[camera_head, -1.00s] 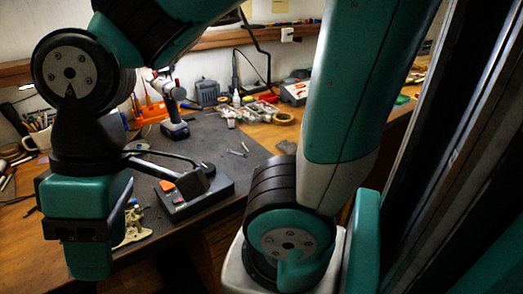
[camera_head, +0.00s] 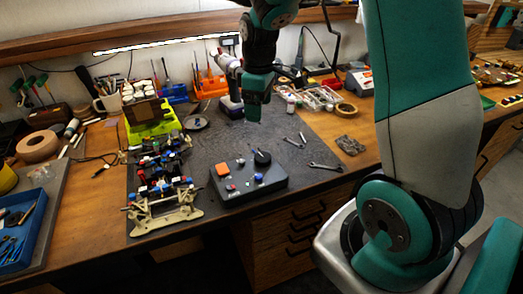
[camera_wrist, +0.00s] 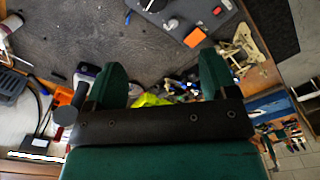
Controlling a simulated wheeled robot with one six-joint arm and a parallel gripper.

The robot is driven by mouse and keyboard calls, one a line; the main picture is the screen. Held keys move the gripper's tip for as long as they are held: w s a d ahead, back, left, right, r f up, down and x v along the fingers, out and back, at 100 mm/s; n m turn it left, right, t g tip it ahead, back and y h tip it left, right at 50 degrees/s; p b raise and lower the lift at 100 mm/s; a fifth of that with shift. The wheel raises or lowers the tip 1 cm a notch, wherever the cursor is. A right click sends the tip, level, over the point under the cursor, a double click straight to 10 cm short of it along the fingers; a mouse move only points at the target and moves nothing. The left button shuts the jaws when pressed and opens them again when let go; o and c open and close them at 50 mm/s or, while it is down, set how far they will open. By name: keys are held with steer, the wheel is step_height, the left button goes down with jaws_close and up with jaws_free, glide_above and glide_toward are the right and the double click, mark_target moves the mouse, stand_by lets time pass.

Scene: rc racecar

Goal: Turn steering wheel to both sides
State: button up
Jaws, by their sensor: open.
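A dark grey control box (camera_head: 235,190) lies on the grey mat, with an orange square, small colored buttons and a round black knob (camera_head: 262,158), probably the steering wheel. A car chassis (camera_head: 165,185) with blue, black and beige parts sits left of the box. My gripper (camera_head: 254,108) hangs above the mat, behind the box and touching nothing. In the wrist view my gripper (camera_wrist: 162,75) has its two teal fingers apart with nothing held.
Small wrenches (camera_head: 325,167) lie on the mat right of the box. A tape roll (camera_head: 346,110) and a parts tray (camera_head: 318,98) stand farther back. A yellow-green bin (camera_head: 152,122) is behind the chassis, and a blue tray (camera_head: 22,220) is at left. The mat behind the box is mostly clear.

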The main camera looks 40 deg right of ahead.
mark_target(261, 156)
steer(key=f+p, duration=0.1)
steer(key=f, duration=0.5)
steer(key=f+p, duration=0.1)
steer(key=f, duration=0.5)
steer(key=d+f+p, duration=0.1)
steer(key=f, duration=0.4)
steer(key=shift+w+f, duration=0.15)
steer(key=shift+f, duration=0.25)
steer(key=c, duration=0.9)
